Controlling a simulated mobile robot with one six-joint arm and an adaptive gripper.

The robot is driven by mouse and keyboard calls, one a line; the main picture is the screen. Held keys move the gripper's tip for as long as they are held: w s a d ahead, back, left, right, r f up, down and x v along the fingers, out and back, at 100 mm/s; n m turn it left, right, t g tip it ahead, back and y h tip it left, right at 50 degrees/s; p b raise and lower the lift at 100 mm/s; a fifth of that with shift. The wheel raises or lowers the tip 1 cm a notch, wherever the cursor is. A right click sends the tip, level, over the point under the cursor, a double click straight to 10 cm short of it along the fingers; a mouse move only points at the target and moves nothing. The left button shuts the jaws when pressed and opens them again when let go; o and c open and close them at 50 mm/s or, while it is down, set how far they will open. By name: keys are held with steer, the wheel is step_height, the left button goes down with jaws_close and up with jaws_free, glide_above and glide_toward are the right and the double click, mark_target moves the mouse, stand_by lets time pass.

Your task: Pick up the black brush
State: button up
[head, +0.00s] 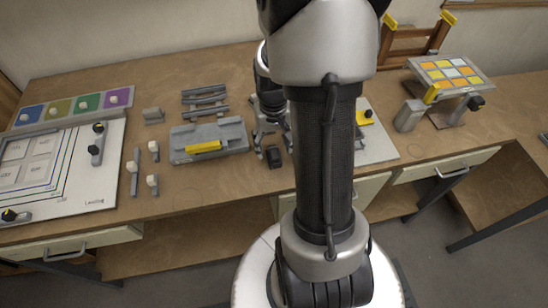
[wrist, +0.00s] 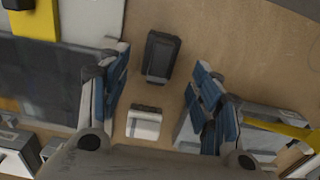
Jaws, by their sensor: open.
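A small dark block (head: 274,156), which may be the black brush, lies on the wooden table just in front of my gripper (head: 272,135). In the wrist view the dark block (wrist: 161,55) shows a black body with a grey rim, lying apart from the fingers. My gripper (wrist: 155,92) is open and points down, with its blue-grey fingers spread wide. A small white block with a dark edge (wrist: 143,122) shows between the fingers, nearer the palm in the picture. No other object is clearly a black brush. My arm hides part of the table in the head view.
A grey tray with a yellow bar (head: 207,147) stands left of my gripper. Several small white-headed tools (head: 134,172) lie farther left, beside a white board (head: 95,190). A pale panel (head: 380,150) is partly hidden at right. Bare table lies around the dark block.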

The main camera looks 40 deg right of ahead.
mark_target(274, 151)
step_height(274, 151, down, 5)
steer(key=shift+s+b, duration=0.15)
steer(key=shift+b, duration=0.85)
steer(key=shift+r, duration=0.1)
steer(key=c, duration=1.3)
steer(key=shift+o, duration=0.2)
steer(key=shift+r, duration=0.1)
step_height(274, 151, up, 20)
steer(key=p, duration=0.6)
